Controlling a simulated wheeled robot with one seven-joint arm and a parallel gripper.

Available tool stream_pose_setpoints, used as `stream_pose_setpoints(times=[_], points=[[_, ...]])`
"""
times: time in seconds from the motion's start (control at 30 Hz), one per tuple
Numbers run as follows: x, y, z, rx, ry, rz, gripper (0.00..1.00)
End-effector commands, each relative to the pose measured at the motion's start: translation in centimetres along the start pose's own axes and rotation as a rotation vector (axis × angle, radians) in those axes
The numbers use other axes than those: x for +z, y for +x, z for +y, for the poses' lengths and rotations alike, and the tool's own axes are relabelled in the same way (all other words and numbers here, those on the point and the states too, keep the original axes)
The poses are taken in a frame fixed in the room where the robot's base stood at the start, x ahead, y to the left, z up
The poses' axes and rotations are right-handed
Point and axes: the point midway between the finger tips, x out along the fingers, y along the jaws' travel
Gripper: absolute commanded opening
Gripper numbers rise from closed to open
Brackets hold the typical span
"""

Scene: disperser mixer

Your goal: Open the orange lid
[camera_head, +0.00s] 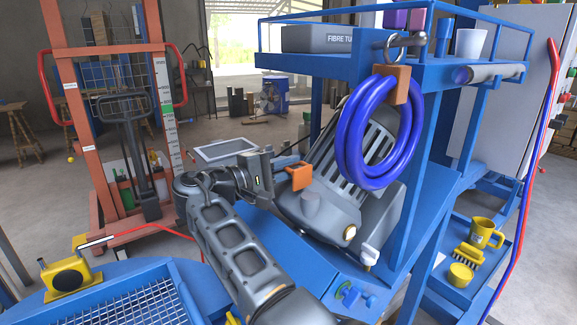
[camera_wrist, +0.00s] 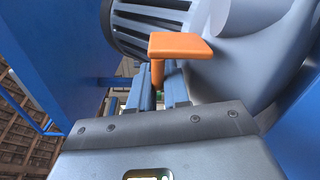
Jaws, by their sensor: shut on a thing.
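The orange lid (camera_head: 298,177) is at the side of the grey motor housing of the mixer (camera_head: 325,205), near the picture's middle. In the wrist view the orange lid (camera_wrist: 180,45) shows a flat top and a short stem below it. My gripper (camera_head: 281,168) reaches it from the left. In the wrist view the blue-grey fingers of my gripper (camera_wrist: 158,85) stand on either side of the stem and are shut on it. I cannot tell how far the lid is open; what lies behind it is hidden.
A blue hose coil (camera_head: 348,135) hangs from the blue shelf frame (camera_head: 430,75), right of and above the lid. A blue mesh tray (camera_head: 140,305) and a yellow device (camera_head: 66,277) are at the lower left. A red lift frame (camera_head: 85,130) stands behind, left.

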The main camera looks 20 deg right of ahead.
Motion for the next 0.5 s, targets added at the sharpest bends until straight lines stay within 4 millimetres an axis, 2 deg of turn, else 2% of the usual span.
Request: stream_pose_setpoints(times=[0.03, 0.23, 0.27, 0.43, 0.5], points=[[-0.09, -0.12, 0.94, 0.010, 0.011, 0.006, 0.00], [-0.10, -0.13, 0.97, 0.011, 0.012, 0.006, 0.00], [-0.09, -0.13, 0.97, 0.011, 0.012, 0.006, 0.19], [-0.07, -0.11, 0.68, 0.008, 0.009, 0.005, 0.35], [-0.06, -0.09, 0.55, 0.006, 0.007, 0.004, 0.37]])
